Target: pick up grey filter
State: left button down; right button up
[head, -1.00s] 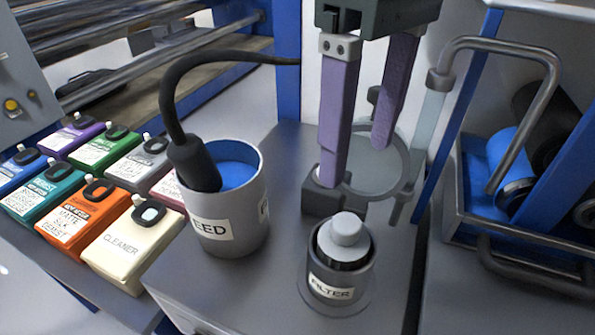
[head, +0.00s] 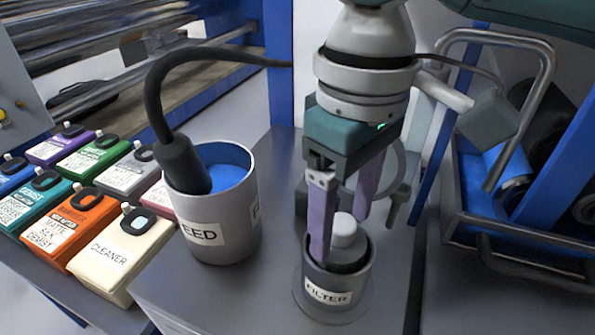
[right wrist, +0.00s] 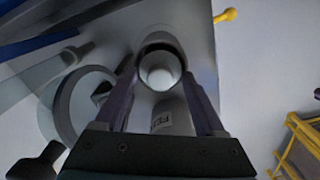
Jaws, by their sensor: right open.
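The grey filter (head: 345,226) stands upright in a grey cup (head: 352,297) labelled FILTER on the metal bench. Its light, rounded top shows above a dark collar; its lower part is hidden in the cup. In the right wrist view the filter's top (right wrist: 159,72) lies between my fingers. My right gripper (head: 340,240) is open, pointing down with one purple finger on each side of the filter's top. Whether either finger touches it I cannot tell. My left gripper is out of view.
A larger cup (head: 222,235) labelled FEED, holding a black hose (head: 178,160), stands left of the filter cup. Several coloured bottles (head: 115,250) line the left. A metal ring holder (head: 398,190) is behind, and a blue-framed rack (head: 520,235) is at right.

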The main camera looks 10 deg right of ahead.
jog(key=shift+c, duration=0.3)
grip_shut()
dwell(1.0)
